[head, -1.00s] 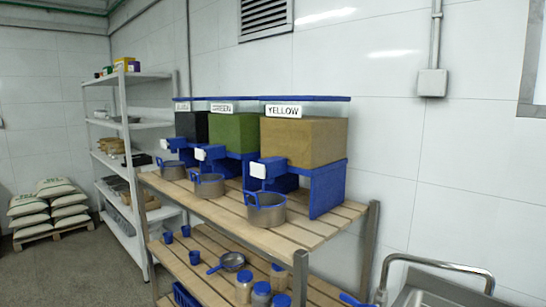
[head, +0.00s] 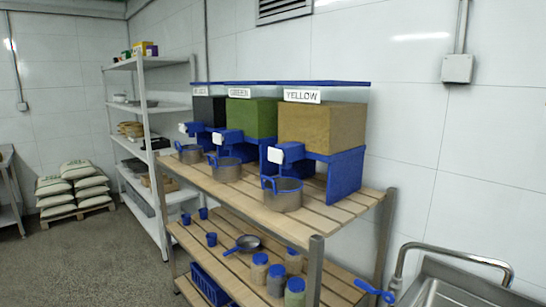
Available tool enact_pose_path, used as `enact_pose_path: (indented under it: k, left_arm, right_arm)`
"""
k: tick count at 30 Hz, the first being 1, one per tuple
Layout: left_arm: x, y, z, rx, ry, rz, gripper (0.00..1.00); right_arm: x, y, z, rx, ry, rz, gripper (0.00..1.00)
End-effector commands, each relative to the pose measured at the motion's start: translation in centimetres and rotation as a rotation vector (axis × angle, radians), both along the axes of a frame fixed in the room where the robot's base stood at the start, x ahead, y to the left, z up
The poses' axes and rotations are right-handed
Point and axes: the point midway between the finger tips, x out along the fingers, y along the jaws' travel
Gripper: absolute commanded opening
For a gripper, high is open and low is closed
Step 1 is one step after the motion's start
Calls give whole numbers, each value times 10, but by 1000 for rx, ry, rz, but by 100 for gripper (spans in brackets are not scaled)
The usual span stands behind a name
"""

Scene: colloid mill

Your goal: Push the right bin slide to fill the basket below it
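Three bins stand in a row on the wooden top shelf (head: 318,231). The right bin (head: 322,128) is tan and labelled YELLOW. Its blue slide (head: 291,153) sticks out at the front with a white square end plate (head: 275,155). A metal basket (head: 283,195) with a blue handle stands below it; its contents cannot be seen. The green bin (head: 249,117) in the middle and the dark bin (head: 208,110) at left each have a similar slide and a basket, the middle basket (head: 225,169) and the left basket (head: 190,154). Neither of my grippers is in view.
A sink (head: 450,293) with a faucet stands at right. White shelving (head: 141,140) and stacked sacks (head: 77,185) are at left. The floor at front left is clear.

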Motion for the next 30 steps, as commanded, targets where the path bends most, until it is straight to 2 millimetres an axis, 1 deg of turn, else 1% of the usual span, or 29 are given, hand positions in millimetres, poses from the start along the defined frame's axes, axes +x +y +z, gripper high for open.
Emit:
enact_pose_path:
  k: [1, 5, 6, 30]
  left_arm:
    - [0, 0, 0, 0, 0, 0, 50]
    - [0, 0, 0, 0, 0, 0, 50]
    - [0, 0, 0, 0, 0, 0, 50]
    - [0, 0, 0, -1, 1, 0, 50]
  right_arm:
    - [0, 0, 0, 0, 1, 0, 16]
    - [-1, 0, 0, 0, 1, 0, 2]
    - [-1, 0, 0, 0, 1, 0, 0]
    - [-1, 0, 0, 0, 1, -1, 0]
